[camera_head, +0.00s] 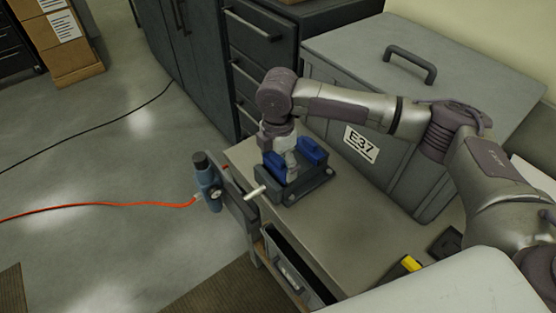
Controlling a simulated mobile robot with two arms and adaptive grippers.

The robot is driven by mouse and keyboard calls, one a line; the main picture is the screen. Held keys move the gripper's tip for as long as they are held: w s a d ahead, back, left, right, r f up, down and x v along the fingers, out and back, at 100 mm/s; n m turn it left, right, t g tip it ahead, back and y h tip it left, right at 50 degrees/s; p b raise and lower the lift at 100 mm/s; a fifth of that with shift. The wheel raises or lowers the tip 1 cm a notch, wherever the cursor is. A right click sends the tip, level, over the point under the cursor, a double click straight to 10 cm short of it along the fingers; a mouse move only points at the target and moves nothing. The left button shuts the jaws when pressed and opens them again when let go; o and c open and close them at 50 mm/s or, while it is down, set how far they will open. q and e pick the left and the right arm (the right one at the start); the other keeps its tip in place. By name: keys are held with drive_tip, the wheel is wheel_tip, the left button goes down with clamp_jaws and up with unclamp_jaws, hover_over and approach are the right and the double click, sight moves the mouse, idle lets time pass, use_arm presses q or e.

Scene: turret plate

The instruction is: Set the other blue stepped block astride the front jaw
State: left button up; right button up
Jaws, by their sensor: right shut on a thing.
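My right gripper (291,172) points down over a dark vise-like fixture (311,187) on the grey worktop. It is shut on a blue stepped block (273,166), which shows at the left side of the fingers, low over the fixture's near left part. Another blue stepped block (314,151) sits at the fixture's far right side, just behind the fingers. The front jaw is mostly hidden by the gripper and the held block. I cannot tell whether the held block touches it. My left gripper is not in view.
A pale handle bar (255,192) sticks out at the fixture's left. A grey case marked E37 (397,153) stands close behind my right arm. A blue tool (208,182) hangs at the worktop's left edge. The worktop (345,232) in front of the fixture is clear.

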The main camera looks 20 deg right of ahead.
drive_tip(key=shift+f+p, duration=0.25)
drive_tip(key=shift+p, duration=0.1)
idle(0.3)
drive_tip(key=o, duration=0.8)
wheel_tip(320, 180, up, 12)
drive_tip(key=shift+r, duration=0.1)
idle(0.4)
